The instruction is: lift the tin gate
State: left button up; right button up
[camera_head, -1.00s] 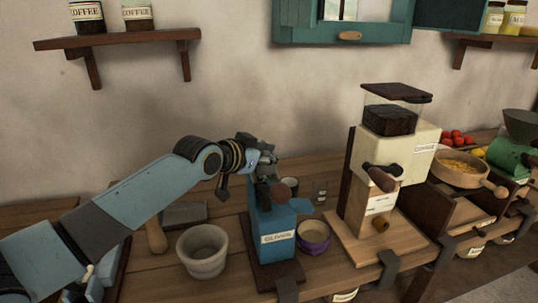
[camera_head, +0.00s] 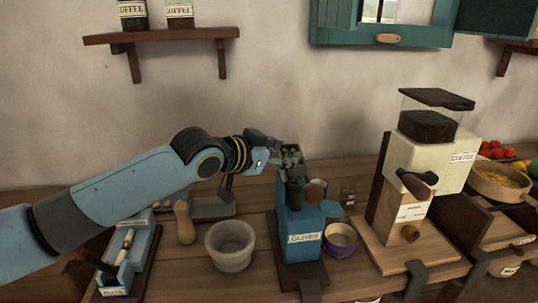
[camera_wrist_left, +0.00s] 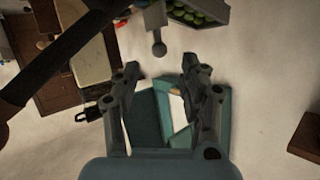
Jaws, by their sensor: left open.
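The blue box labelled OLIVES (camera_head: 303,238) stands upright on the bench. A grey tray of green olives (camera_head: 291,153) shows above it, partly behind my left gripper (camera_head: 262,158). The wrist view shows the olive tray (camera_wrist_left: 205,10) at the top. A grey stem with a round knob (camera_wrist_left: 158,49) hangs near it; this may be the tin gate, but I cannot tell for sure. My left gripper (camera_wrist_left: 160,75) is open, with its two fingers apart and the knob just beyond the gap between the tips. Nothing is between the fingers. My right gripper is out of view.
A grey mortar (camera_head: 230,245) stands left of the olive box, and a purple-sided bowl (camera_head: 341,240) to its right. The cream coffee mill (camera_head: 440,165) stands farther right. A blue tray (camera_head: 118,285) lies at the left. A shelf (camera_head: 160,36) hangs above.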

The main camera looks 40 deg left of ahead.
pick_arm(q)
jog(key=v, duration=0.5)
dwell(0.4)
